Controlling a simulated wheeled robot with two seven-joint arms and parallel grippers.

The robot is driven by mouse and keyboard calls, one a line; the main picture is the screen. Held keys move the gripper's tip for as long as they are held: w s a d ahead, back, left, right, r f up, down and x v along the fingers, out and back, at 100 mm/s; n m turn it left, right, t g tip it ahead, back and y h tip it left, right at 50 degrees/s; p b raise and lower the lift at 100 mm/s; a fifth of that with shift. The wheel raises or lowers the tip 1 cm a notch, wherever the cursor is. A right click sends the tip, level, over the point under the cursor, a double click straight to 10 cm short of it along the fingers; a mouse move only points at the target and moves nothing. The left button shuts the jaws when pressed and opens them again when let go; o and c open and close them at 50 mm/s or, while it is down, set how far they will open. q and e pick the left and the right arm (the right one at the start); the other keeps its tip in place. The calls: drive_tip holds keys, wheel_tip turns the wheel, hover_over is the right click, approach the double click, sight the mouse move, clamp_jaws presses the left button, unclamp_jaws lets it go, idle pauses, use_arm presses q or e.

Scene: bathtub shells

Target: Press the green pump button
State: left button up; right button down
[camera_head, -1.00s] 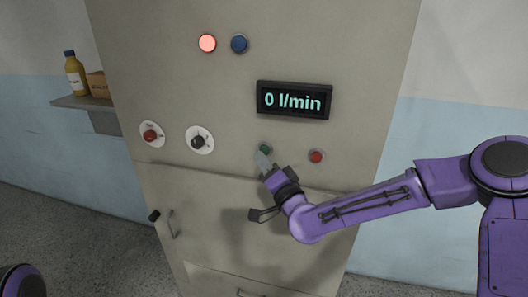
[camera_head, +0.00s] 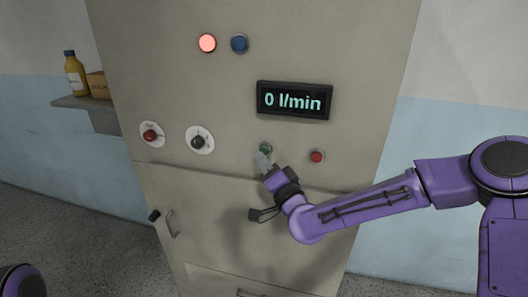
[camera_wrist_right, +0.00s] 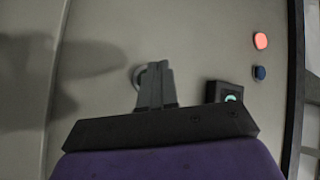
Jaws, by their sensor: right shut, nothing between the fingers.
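The green pump button (camera_head: 265,148) sits on the grey cabinet front, below the display. My right gripper (camera_head: 262,158) is shut and empty, its fingertips at the lower edge of the button. I cannot tell whether they touch it. In the right wrist view, the shut fingers (camera_wrist_right: 154,85) cover most of the button, and only a pale round rim (camera_wrist_right: 138,76) shows beside them. The display (camera_head: 294,100) reads 0 l/min. My left gripper is not in view.
A red button (camera_head: 317,156) is close to the right of the green one. A black knob (camera_head: 198,141) and a red knob (camera_head: 150,135) are to the left. A lit red lamp (camera_head: 207,43) and a blue one (camera_head: 239,43) are above. A shelf (camera_head: 82,102) holds a bottle.

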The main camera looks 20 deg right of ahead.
drive_tip(key=shift+w+d, duration=0.25)
drive_tip(key=shift+w, duration=0.1)
drive_tip(key=shift+w+d, duration=0.25)
drive_tip(key=shift+w, duration=0.1)
idle(0.8)
drive_tip(key=shift+s+a, duration=0.1)
drive_tip(key=shift+s+a+b, duration=0.4)
drive_tip(key=shift+s, duration=0.2)
drive_tip(key=s+a, duration=0.1)
drive_tip(key=s, duration=0.1)
drive_tip(key=s+a+b, duration=0.1)
drive_tip(key=s, duration=0.1)
drive_tip(key=shift+a, duration=0.4)
